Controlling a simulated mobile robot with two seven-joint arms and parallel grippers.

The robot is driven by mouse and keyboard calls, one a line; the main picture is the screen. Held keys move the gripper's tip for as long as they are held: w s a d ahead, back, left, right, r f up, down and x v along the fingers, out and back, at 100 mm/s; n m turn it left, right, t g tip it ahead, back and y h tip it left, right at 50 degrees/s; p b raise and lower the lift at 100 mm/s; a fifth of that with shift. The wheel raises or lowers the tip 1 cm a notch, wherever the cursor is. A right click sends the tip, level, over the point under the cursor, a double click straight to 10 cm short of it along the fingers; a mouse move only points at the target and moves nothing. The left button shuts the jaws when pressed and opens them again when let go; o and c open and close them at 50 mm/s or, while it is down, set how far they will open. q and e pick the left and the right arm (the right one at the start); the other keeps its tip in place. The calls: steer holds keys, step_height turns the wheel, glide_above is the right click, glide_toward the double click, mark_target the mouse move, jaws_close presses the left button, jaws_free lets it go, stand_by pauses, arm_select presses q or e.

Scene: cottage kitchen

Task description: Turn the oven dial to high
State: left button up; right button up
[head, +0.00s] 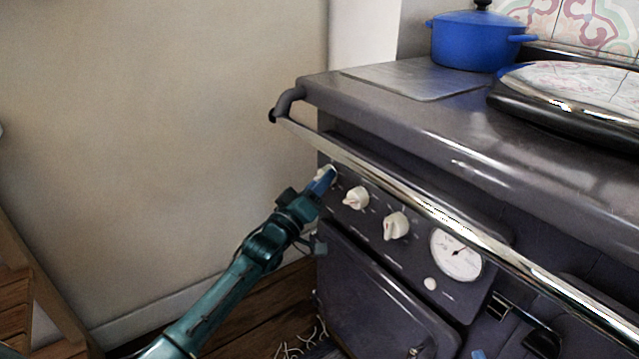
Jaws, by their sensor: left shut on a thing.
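The oven's dark front panel (360,232) carries a row of cream dials. My left gripper (324,180) is shut on the leftmost dial (331,172), at the panel's left end; the fingers hide most of it, so its setting cannot be read. A second cream dial (355,197) and a third with a reddish mark (396,225) sit to its right, untouched. A round white gauge (456,254) is further right. My right gripper is not in view.
A chrome rail (430,208) runs along the oven front, above and in front of the dials. A blue pot (476,40) stands on the stove top, beside a domed hob lid (575,90). The wall at left is bare.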

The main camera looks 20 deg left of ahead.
arm_select(q)
steer(key=shift+m, duration=0.4)
steer(key=shift+c, duration=0.3)
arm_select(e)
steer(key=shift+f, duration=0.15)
arm_select(q)
steer(key=m+g+h+b, duration=0.2)
steer(key=m+g+h, duration=0.1)
steer(key=m, duration=0.8)
steer(key=m+g+h+b, duration=0.2)
steer(key=m+g+h, duration=0.2)
steer(key=m, duration=0.7)
steer(key=a+m+g+h+b, duration=0.1)
steer(key=m+g+h+b, duration=0.2)
steer(key=m, duration=0.8)
steer(key=shift+w+g+h, duration=0.4)
steer(key=shift+g, duration=0.4)
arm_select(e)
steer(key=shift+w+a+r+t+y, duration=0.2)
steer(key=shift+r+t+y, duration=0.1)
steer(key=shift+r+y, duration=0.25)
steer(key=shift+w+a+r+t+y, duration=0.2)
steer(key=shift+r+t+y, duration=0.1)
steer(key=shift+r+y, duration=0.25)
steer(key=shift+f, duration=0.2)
